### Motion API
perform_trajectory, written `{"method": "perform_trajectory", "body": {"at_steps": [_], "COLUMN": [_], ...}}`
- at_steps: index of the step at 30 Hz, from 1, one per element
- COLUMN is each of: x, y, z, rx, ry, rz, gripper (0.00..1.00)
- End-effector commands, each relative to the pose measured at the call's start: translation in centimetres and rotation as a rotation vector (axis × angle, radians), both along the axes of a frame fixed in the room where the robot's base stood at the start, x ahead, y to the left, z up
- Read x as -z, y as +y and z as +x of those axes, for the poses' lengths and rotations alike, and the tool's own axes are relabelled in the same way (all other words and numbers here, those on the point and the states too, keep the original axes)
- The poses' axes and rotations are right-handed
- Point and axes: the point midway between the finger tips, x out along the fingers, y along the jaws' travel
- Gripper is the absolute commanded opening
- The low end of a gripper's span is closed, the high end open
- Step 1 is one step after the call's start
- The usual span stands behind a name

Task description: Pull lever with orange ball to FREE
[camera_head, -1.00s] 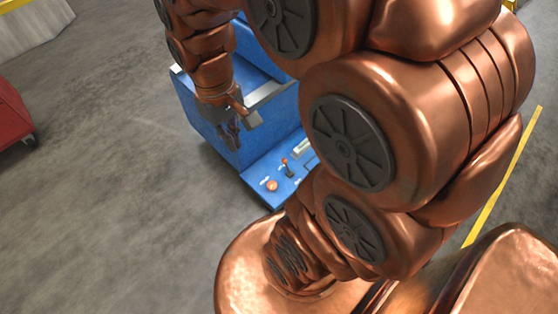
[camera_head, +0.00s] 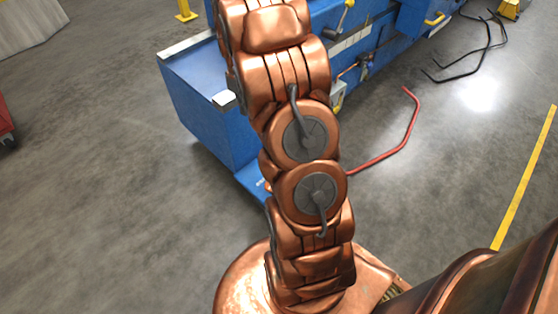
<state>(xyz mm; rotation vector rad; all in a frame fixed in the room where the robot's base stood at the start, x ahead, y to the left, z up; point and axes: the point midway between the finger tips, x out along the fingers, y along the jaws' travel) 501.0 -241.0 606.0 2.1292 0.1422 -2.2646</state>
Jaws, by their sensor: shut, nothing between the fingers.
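The lever with the orange ball cannot be made out for certain. The low front panel of the blue stand (camera_head: 250,182) is mostly hidden behind my arm, with only a sliver and a white mark showing. A small lever (camera_head: 343,18) stands up on the blue machine near the top, right of my arm; its ball's colour is unclear. More small fittings (camera_head: 364,66) show lower on that side, too small to tell apart. No FREE label can be read. My gripper is not in view; my arm rises through the middle and leaves at the top edge.
The long blue machine body (camera_head: 205,110) runs from left of my arm to the upper right. A bent red pipe or hose (camera_head: 411,120) is right of my arm. Black cables (camera_head: 480,50) lie at upper right.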

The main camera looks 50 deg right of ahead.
Motion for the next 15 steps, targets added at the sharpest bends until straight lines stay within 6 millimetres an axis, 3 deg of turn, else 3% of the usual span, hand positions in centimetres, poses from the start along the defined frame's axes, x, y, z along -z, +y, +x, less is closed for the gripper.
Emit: {"method": "perform_trajectory", "body": {"at_steps": [1,9,15], "x": [3.3,15.0,22.6], "y": [-1.4,-8.0,-12.0], "z": [0.5,2.5,3.0], "rx": [-0.001,-0.032,-0.054], "ry": [-0.002,-0.029,-0.052], "rz": [0.003,0.015,0.022], "gripper": [0.0,0.0,0.0]}}
